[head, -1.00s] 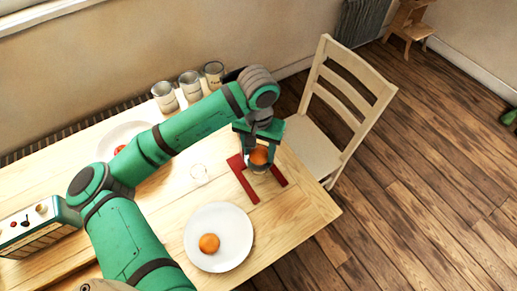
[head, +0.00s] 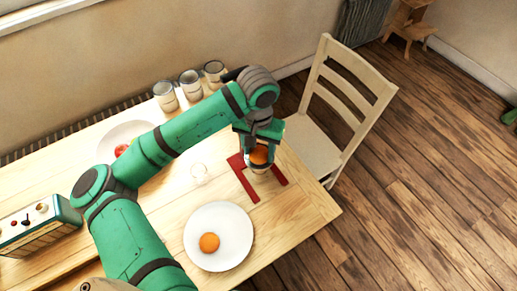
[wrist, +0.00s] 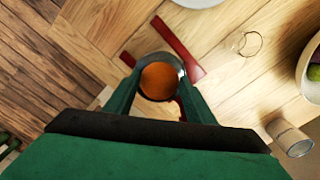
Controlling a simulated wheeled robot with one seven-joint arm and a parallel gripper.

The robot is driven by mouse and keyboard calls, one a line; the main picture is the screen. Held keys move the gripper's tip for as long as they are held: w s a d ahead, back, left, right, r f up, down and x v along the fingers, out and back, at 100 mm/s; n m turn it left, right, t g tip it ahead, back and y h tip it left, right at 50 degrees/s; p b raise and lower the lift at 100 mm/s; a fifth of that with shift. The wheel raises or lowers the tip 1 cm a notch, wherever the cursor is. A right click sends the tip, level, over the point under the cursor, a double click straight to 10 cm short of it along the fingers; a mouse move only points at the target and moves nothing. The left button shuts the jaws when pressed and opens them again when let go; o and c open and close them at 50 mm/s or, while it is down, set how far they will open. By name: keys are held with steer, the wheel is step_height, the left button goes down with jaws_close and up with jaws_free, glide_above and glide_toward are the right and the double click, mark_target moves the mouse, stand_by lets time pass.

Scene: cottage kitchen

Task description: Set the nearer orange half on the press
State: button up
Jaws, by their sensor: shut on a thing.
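My gripper (head: 259,155) is shut on an orange half (head: 259,154), which also shows between the fingers in the wrist view (wrist: 159,80). The press has a red base with legs (head: 243,182) and stands at the right part of the table. The orange half is over the press; in the wrist view a grey rim (wrist: 177,60) shows around it. I cannot tell whether the fruit touches the press. Another orange half (head: 209,243) lies on a white plate (head: 235,222) in front of the press.
A clear glass (head: 199,173) stands left of the press. Several tins (head: 190,86) line the table's back edge. A green-sided appliance (head: 40,228) is at left. A chair (head: 345,100) stands beyond the right end.

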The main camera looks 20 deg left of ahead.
mark_target(258, 151)
steer(key=shift+f, duration=0.3)
steer(key=shift+r, duration=0.85)
steer(key=shift+f, duration=0.85)
stand_by(1.0)
steer(key=shift+r, duration=0.85)
steer(key=shift+f, duration=0.8)
stand_by(1.0)
steer(key=o, duration=0.4)
steer(key=shift+r, duration=0.1)
steer(key=shift+r, duration=5.4)
